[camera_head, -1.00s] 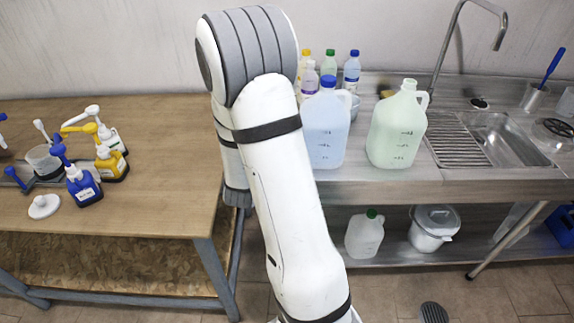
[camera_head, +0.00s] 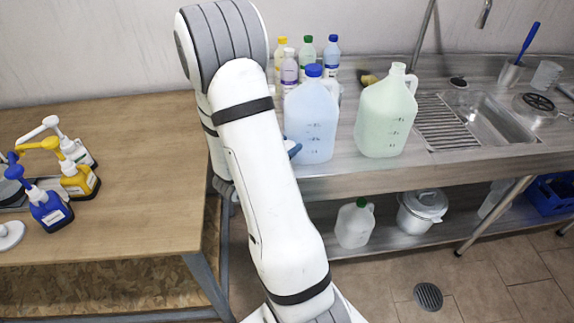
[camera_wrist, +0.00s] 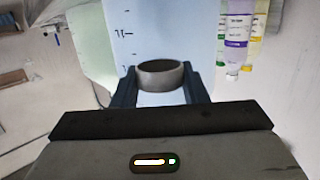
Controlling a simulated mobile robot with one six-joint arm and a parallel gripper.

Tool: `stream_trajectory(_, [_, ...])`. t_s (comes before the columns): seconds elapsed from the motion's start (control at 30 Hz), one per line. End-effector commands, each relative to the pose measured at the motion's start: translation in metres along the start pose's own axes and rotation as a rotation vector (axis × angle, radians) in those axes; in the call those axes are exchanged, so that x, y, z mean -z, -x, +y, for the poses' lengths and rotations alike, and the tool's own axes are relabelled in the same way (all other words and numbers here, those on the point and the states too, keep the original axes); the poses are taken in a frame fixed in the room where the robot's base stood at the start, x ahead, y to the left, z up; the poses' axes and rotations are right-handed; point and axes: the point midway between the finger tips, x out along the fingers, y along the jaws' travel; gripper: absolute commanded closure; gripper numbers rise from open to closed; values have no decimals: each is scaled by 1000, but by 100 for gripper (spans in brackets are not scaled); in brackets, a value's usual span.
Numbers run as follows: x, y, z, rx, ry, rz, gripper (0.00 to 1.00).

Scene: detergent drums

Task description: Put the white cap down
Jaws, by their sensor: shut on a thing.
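My gripper (camera_wrist: 161,86) shows in the wrist view, with its two dark fingers closed on the sides of a short round cap. The cap (camera_wrist: 160,70) looks hollow and grey-white in shadow. Behind it in that view is the blue jug (camera_wrist: 150,30), and its gap to the cap cannot be judged. In the head view my arm hides the cap and most of the gripper. The blue jug (camera_head: 311,125) has a blue cap. The pale green jug (camera_head: 385,118) beside it shows a pale neck, and whether it is capped is unclear.
The steel counter (camera_head: 350,176) also holds several small bottles (camera_head: 307,55) at the back and a sink (camera_head: 485,125). The wooden table (camera_head: 130,215) is bare through its middle and right. Pump bottles (camera_head: 78,178) and a white disc (camera_head: 10,234) stand at its left.

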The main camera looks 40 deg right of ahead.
Motion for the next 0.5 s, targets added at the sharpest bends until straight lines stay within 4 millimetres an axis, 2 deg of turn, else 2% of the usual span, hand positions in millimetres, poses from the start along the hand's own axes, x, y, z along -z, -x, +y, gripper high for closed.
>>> stream_trajectory(0.03, [-11, -1, -1, 1, 6, -1, 81])
stream_trajectory(0.13, [-25, -3, -2, 4, 4, -1, 81])
stream_trajectory(0.37, [-40, -4, -3, 7, 2, 1, 81])
stream_trajectory(0.5, [-58, -7, -2, 6, 6, -2, 81])
